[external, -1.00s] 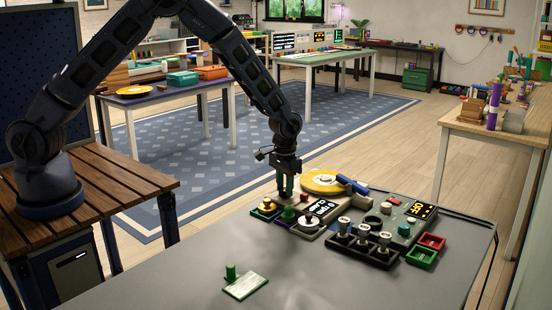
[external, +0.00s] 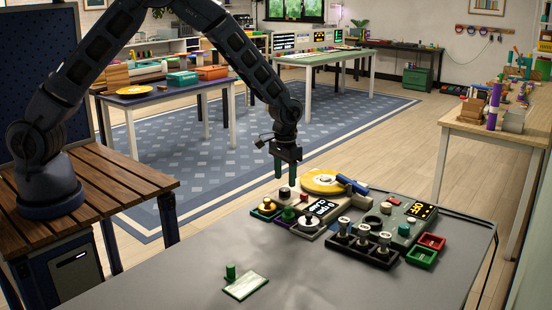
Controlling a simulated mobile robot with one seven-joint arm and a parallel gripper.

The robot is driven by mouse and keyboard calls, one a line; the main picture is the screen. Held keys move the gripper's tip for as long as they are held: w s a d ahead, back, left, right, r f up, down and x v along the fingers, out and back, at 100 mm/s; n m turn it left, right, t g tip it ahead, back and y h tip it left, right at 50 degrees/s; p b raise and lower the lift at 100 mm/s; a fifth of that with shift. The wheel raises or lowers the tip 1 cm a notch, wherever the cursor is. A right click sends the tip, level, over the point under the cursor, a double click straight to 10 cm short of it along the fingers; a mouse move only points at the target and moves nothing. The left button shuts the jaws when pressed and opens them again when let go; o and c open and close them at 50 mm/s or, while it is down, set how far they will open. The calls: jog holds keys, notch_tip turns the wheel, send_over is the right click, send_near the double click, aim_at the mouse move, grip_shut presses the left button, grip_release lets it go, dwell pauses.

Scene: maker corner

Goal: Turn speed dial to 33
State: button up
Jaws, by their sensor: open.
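A pale control panel (external: 297,229) stands on the grey table, in front of a yellow turntable platter (external: 321,181). It has a black display (external: 318,211) with white text too small to read surely. A round dial with a light cap (external: 308,222) sits at its front; I cannot tell its setting or whether it is the speed dial. My gripper (external: 283,179) points down above the back left of the panel, apart from the dial. Its fingers look empty. A dark knob (external: 284,192) and a red knob (external: 304,196) are just below it.
A black holder (external: 375,254) with several upright pegs stands right of the panel. Beyond it is a grey panel with an OFF display (external: 422,210). Red (external: 431,241) and green (external: 421,257) trays lie further right. A green-white plate (external: 245,286) is at front left; bare table surrounds it.

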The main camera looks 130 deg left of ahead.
aim_at(285, 190)
notch_tip(285, 190, up, 7)
dwell(0.3)
dwell(0.4)
jog(key=w+d+r+m+t, duration=0.1)
jog(key=d+r+m, duration=0.1)
jog(key=d+r, duration=0.75)
jog(key=w+d+r+m+t, duration=0.15)
jog(key=d+r, duration=0.45)
jog(key=d, duration=0.6)
jog(key=d+r+m, duration=0.3)
jog(key=d+r, duration=0.4)
jog(key=d, duration=0.3)
jog(key=s+d+r+m, duration=0.2)
jog(key=s+d+r, duration=0.15)
jog(key=d, duration=0.45)
jog(key=s+d+r+m, duration=0.25)
jog(key=s+d, duration=0.25)
jog(key=d, duration=0.3)
jog(key=s+d+m+t, duration=0.2)
jog(key=s+d+m, duration=0.2)
jog(key=s+d, duration=0.5)
jog(key=s, duration=0.4)
jog(key=shift+d+r, duration=0.2)
jog(key=shift+d, duration=0.05)
jog(key=shift+c, duration=0.5)
